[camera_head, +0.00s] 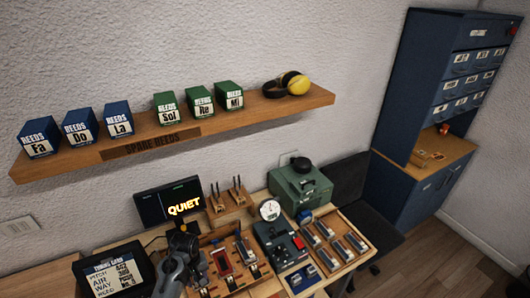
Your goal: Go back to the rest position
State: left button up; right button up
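A grey and black arm part of mine (180,262) rises from the bottom edge, left of centre, over the workbench. It seems to be my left arm; its fingertips cannot be made out, so I cannot tell if that gripper is open or shut. I see no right gripper. The workbench holds a wooden fixture with reed-like parts (224,262), a dark blue device (280,244) with a round dial gauge (269,210), and a tray of several metal-topped blocks (334,240).
A black screen (168,203) reads QUIET. A tuning display (114,276) stands front left. A green machine (300,187) is at the back. A wall shelf (240,124) bears blue and green reed boxes and yellow-black earmuffs (294,84). A blue cabinet (408,95) stands right.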

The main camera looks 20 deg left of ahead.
pick_arm(q)
jog(key=s+d+f+m+g+y+p, duration=0.1)
jog(key=s+f+p, duration=0.15)
jog(key=s, duration=0.75)
jog(key=s+f+g+p, duration=0.15)
jog(key=s+f, duration=0.25)
jog(key=s, duration=0.5)
jog(key=s+d+r+m+t+p, duration=0.2)
jog(key=s+d+r+m+p, duration=0.15)
jog(key=s+d+r, duration=0.45)
jog(key=d+r+m+t, duration=0.2)
jog(key=r+m, duration=0.1)
jog(key=r, duration=0.4)
jog(key=w+d+r+m+t+h, duration=0.1)
jog(key=d+r+m+t, duration=0.1)
jog(key=r, duration=0.6)
jog(key=shift+m, duration=0.55)
jog(key=shift+w, duration=0.1)
jog(key=shift+c, duration=0.5)
